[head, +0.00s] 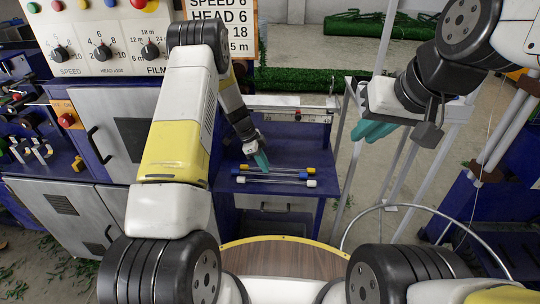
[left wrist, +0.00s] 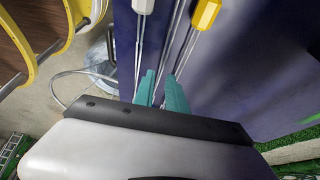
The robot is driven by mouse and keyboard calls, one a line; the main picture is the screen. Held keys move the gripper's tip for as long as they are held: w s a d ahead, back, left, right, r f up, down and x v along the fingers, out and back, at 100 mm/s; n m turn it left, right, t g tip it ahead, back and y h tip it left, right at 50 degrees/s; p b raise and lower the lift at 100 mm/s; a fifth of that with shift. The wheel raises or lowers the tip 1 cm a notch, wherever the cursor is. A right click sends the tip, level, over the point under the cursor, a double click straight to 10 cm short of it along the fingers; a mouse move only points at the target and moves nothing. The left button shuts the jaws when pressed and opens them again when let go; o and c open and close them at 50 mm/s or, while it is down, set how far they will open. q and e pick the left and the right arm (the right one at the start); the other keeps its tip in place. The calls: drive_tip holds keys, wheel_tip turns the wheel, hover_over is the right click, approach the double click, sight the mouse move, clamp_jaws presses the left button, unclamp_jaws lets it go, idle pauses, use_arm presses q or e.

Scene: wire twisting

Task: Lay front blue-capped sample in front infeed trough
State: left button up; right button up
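Several thin samples (head: 275,180) lie side by side across the blue table. A white cap (head: 311,183) is at the near right end, with a blue cap (head: 303,176) and a yellow cap (head: 312,169) behind it. My left gripper (head: 262,161) is low over the samples, near their left half. In the left wrist view its teal fingers (left wrist: 160,90) stand apart, with a thin rod showing in line with the gap; contact cannot be told. A white cap (left wrist: 143,5) and a yellow cap (left wrist: 205,14) show there. My right gripper (head: 374,130) is raised, away from the samples. I cannot identify the front infeed trough.
A machine with knobs (head: 103,53) and a cabinet stands at the left. A ledge with a small panel (head: 290,114) is behind the samples. A pale frame (head: 345,135) rises right of the table. The table's front part is bare.

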sight(270, 173)
use_arm(q)
drive_tip(key=shift+o, duration=0.2)
drive_tip(key=v, duration=0.4)
drive_tip(key=shift+d+r, duration=0.3)
drive_tip(key=shift+r, duration=0.1)
drive_tip(key=x, duration=0.7)
drive_tip(key=shift+a+f, duration=0.1)
drive_tip(key=shift+f, duration=0.3)
drive_tip(key=shift+c, duration=0.2)
clamp_jaws()
